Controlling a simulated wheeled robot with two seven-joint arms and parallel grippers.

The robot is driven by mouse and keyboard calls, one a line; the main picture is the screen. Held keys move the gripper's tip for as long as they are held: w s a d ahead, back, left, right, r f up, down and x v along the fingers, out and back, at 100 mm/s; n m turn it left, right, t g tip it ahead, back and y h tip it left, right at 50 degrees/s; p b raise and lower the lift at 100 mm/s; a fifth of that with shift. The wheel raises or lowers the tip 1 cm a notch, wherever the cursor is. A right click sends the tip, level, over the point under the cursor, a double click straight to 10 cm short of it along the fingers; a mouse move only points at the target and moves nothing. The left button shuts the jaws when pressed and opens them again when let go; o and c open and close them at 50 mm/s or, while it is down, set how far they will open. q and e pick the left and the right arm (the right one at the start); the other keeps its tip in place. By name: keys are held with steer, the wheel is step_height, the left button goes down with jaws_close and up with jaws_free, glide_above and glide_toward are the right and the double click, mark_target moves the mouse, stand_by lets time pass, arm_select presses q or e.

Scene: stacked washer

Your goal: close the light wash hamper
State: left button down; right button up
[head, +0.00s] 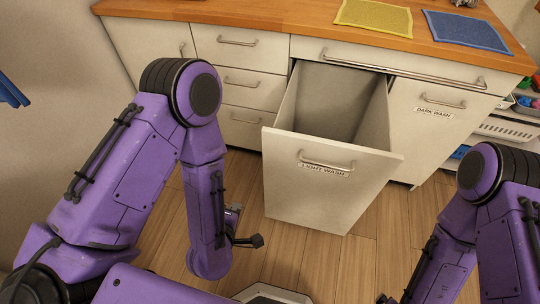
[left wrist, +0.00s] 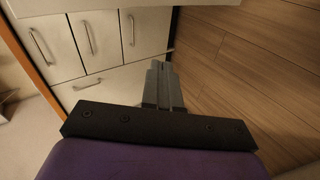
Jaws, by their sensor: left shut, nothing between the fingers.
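The light wash hamper is a white tilt-out or pull-out bin whose front panel (head: 322,182) carries a bar handle (head: 327,162) and a LIGHT WASH label. It stands open, well out from the cabinet, and its grey inside looks empty. My left gripper (head: 235,211) is low, to the left of the hamper front and apart from it. In the left wrist view its grey fingers (left wrist: 161,80) are together with nothing between them. My right arm comes in at the lower right, but its gripper is not clearly visible.
The closed dark wash front (head: 433,115) is right of the hamper. Closed white drawers (head: 240,85) are to the left. A wooden counter (head: 250,14) above holds a yellow mat (head: 373,17) and a blue mat (head: 466,31). Wooden floor (head: 345,260) in front is free.

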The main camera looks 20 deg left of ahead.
mark_target(285, 141)
arm_select(q)
steer(key=w+d+r+n+t+h+b, duration=0.1)
steer(key=w+d+r+n+t+b, duration=0.25)
steer(key=n, duration=0.55)
steer(key=d+r+n+t+b, duration=0.2)
steer(key=d+r+n+t, duration=0.3)
steer(key=n, duration=0.4)
steer(key=shift+n+g, duration=0.3)
steer(key=shift+g, duration=0.45)
steer(key=w+b, duration=0.1)
steer(key=w, duration=0.3)
steer(key=w+b, duration=0.2)
steer(key=w, duration=0.3)
steer(key=w+b, duration=0.2)
steer(key=w, duration=0.2)
steer(key=shift+w+d+r, duration=0.25)
steer(key=shift+r, duration=0.15)
arm_select(e)
step_height(285, 141, down, 13)
steer(key=shift+w, duration=0.1)
